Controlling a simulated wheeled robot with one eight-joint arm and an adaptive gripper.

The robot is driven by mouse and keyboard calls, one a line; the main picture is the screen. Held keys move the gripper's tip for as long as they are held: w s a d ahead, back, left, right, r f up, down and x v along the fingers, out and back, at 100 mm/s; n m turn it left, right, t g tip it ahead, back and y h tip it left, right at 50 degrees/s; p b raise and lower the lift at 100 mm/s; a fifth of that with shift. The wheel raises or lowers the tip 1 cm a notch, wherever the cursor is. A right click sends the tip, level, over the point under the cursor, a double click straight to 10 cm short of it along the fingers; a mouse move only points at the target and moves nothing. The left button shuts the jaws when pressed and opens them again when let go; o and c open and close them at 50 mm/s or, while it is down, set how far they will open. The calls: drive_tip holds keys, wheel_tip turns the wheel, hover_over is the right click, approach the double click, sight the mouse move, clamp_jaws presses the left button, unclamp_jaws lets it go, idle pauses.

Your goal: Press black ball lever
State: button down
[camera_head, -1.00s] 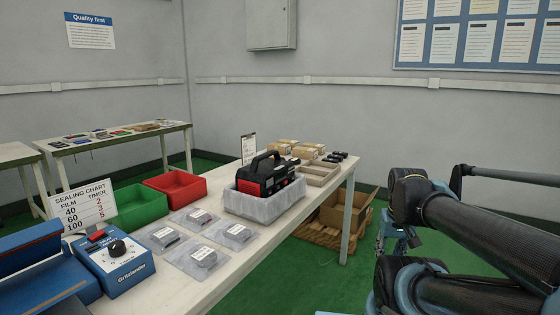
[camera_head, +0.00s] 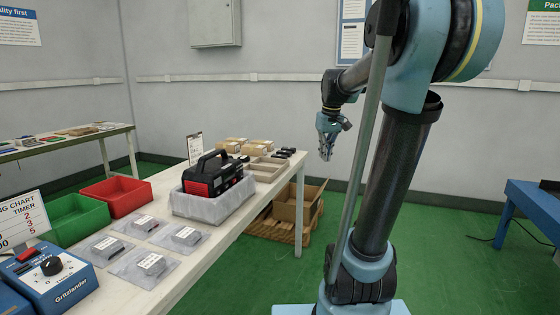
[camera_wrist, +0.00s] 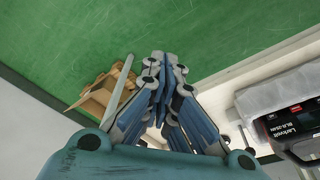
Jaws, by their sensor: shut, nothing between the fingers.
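I cannot make out a black ball lever in either view. A blue Gritzlander sealer unit (camera_head: 62,285) with a red switch (camera_head: 27,254) and a round black dial knob (camera_head: 51,266) sits at the near left end of the white table. My gripper (camera_head: 326,155) hangs in the air to the right of the table, pointing down, well away from the sealer. In the wrist view my gripper (camera_wrist: 164,62) is shut and empty above the green floor.
On the white table (camera_head: 200,262) are several bagged parts, a red bin (camera_head: 118,194), a green bin (camera_head: 74,218) and a black-red device (camera_head: 213,176) in a grey tray (camera_head: 212,203). A cardboard box (camera_head: 291,203) stands below. A blue table (camera_head: 530,208) is at right.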

drive_tip(key=w+r+n, duration=0.1)
drive_tip(key=w+r, duration=0.1)
drive_tip(key=w, duration=0.8)
drive_tip(key=w+r+n, duration=0.1)
drive_tip(key=w+r, duration=0.1)
drive_tip(key=w, duration=0.8)
drive_tip(key=shift+d+r, duration=0.15)
drive_tip(key=shift+r, duration=0.15)
